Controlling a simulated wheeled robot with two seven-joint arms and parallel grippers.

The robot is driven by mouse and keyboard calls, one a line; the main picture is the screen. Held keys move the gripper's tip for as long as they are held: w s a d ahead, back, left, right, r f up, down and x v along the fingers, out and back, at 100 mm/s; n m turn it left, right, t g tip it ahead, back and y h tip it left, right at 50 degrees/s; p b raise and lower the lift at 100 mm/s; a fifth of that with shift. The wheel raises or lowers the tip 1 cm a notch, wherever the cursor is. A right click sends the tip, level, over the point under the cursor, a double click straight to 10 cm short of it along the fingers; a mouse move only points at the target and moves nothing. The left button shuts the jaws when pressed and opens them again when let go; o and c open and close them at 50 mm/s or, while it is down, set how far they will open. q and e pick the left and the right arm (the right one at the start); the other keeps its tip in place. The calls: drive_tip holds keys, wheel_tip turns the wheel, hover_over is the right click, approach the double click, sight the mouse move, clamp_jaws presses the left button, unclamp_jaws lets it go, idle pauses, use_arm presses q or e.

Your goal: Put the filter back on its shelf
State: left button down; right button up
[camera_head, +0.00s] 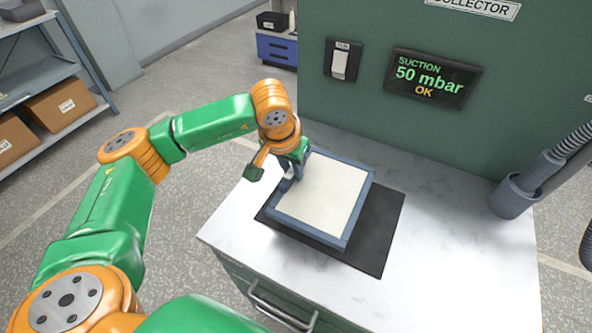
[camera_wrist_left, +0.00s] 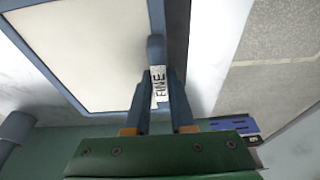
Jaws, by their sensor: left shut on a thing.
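The filter (camera_head: 322,193) is a flat square panel with a blue frame and a cream face. It is over the black mat on the white counter top, set off toward the mat's far left side. I cannot tell if it touches the mat. My left gripper (camera_head: 290,178) is at the filter's left edge, shut on its blue handle. In the left wrist view the fingers (camera_wrist_left: 160,100) close on the handle beside a white label reading "FINE", and the filter's cream face (camera_wrist_left: 85,50) shows at left. My right gripper is out of view.
A grey-blue metal rack (camera_head: 45,76) with cardboard boxes stands at far left. The green collector cabinet (camera_head: 400,130) rises behind the counter, its display (camera_head: 435,78) reading "SUCTION 50 mbar OK". A hose pipe (camera_head: 530,185) stands at right. The counter's right front (camera_head: 460,270) is clear.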

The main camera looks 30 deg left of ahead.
use_arm(q)
drive_tip(key=x, duration=0.1)
drive_tip(key=p+x, duration=0.1)
drive_tip(key=x, duration=0.1)
drive_tip(key=p+x, duration=0.1)
drive_tip(key=x, duration=0.1)
drive_tip(key=shift+a, duration=0.4)
drive_tip(key=shift+f, duration=0.1)
drive_tip(key=shift+f+b, duration=0.15)
drive_tip(key=shift+b, duration=0.2)
drive_tip(key=c, duration=0.8)
unclamp_jaws()
drive_tip(key=shift+o, duration=0.2)
